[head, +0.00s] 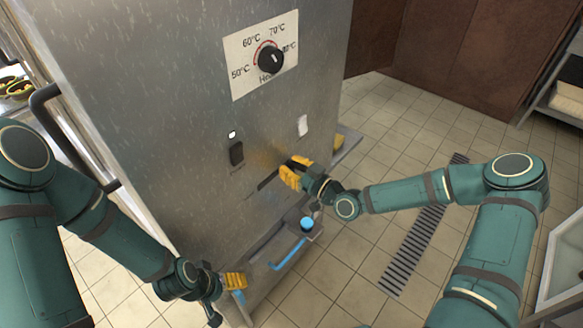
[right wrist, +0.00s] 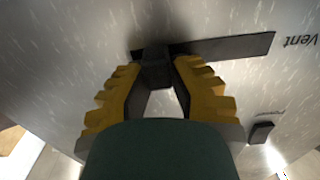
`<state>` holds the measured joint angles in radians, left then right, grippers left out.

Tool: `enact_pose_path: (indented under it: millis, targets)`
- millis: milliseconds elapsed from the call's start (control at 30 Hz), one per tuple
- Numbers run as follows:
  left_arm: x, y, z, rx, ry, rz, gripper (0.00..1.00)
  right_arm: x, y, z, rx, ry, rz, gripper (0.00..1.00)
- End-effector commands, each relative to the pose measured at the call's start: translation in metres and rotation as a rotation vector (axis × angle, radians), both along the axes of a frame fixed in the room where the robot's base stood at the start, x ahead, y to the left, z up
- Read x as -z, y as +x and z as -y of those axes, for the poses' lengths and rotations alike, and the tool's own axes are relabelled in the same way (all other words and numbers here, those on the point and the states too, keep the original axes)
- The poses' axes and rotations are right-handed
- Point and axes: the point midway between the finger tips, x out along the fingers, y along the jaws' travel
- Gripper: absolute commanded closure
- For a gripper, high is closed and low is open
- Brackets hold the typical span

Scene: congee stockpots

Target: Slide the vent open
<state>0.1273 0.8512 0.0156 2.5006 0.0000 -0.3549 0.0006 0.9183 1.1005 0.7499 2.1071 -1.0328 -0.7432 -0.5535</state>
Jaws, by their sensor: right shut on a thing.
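The vent is a dark slot (right wrist: 235,46) in the brushed-metal panel, labelled "Vent", which appears upside down in the right wrist view. Its small dark slider knob (right wrist: 156,70) stands at one end of the slot. My right gripper (right wrist: 156,78) has its yellow ribbed fingers shut on this knob, one on each side. In the head view my right gripper (head: 291,172) is at the right end of the slot (head: 267,181) and hides the knob. My left gripper (head: 235,281) hangs low at the panel's base, away from the vent; its finger gap is too small to judge.
A low ledge with a blue-topped part (head: 306,223) and blue handle (head: 288,255) lies below.

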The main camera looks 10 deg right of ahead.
Motion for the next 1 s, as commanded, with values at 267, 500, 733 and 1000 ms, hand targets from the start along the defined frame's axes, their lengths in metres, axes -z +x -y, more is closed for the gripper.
enact_pose_path:
  millis: [267, 500, 733, 1000]
  targets:
    - [0.0019, 0.0004, -0.0001, 0.000, 0.000, 0.001, 0.18, -0.0020, 0.0016, 0.0005, 0.003, 0.002, 0.005, 1.00]
    - [0.0017, 0.0002, -0.0001, 0.000, 0.000, 0.001, 0.18, -0.0024, 0.0027, 0.0022, 0.007, 0.001, 0.007, 1.00]
    - [0.0017, 0.0002, -0.0001, 0.000, 0.000, 0.001, 0.18, -0.0012, 0.0014, 0.0013, 0.004, 0.001, 0.003, 0.47]
    - [0.0018, 0.0004, 0.0000, 0.000, 0.000, 0.001, 0.18, -0.0002, -0.0041, 0.0048, 0.003, 0.000, 0.001, 0.47]
